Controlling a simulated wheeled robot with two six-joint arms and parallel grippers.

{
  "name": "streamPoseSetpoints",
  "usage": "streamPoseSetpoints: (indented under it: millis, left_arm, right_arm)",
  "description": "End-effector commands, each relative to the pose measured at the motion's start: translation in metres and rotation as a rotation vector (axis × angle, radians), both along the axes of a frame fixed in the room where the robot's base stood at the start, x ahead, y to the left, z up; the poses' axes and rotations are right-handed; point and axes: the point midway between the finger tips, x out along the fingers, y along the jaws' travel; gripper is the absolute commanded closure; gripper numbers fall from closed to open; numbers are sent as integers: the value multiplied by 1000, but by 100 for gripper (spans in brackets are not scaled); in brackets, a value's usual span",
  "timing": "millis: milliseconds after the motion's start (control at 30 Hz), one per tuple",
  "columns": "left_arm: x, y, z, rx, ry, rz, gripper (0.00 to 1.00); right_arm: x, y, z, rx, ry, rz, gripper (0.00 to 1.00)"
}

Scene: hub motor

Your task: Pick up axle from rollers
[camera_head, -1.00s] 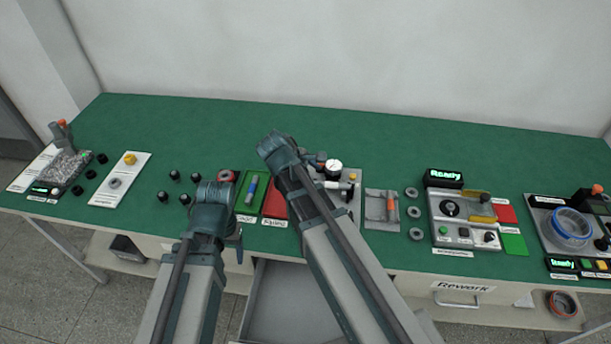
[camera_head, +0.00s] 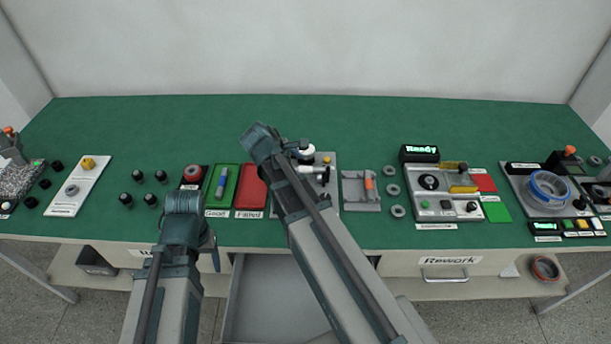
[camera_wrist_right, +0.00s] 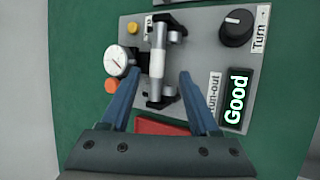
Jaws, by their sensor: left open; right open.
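The axle (camera_wrist_right: 158,62), a silver shaft with a white middle band, lies on the dark rollers of the run-out gauge in the right wrist view. My right gripper (camera_wrist_right: 160,82) is open, its blue fingers either side of the axle's lower part; I cannot tell how far above it they are. The gauge display (camera_wrist_right: 236,98) reads "Good". In the head view, my right arm hides most of the run-out gauge (camera_head: 327,190) and the axle. My left gripper (camera_head: 213,250) is open near the table's front edge, mostly hidden by its own wrist.
A dial gauge (camera_wrist_right: 118,62) and a turn knob (camera_wrist_right: 237,28) flank the axle. A green tray (camera_head: 234,178) holding a blue part and a red tray (camera_head: 250,190) lie left of the gauge. A grey fixture (camera_head: 352,201) stands right of it. The back of the table is clear.

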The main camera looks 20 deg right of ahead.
Motion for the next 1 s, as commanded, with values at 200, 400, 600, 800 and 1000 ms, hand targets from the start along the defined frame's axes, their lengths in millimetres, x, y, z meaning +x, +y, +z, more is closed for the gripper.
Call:
streamPoseSetpoints:
  millis: [200, 400, 600, 800, 1000]
  left_arm:
    - [0, 0, -4, 0, 0, 0, 33]
    - [0, 0, -25, 0, 0, 0, 33]
    - [0, 0, -43, 0, 0, 0, 33]
    - [0, 0, -41, 0, 0, 0, 33]
    - [0, 0, -41, 0, 0, 0, 33]
  right_arm:
    - [2, -2, -4, 0, -1, -1, 38]
    - [11, -13, -25, 0, -1, -2, 38]
    - [16, -26, -43, 0, -1, -2, 38]
    - [16, -27, -41, 0, 0, 0, 38]
    - [16, -27, -41, 0, 0, 0, 65]
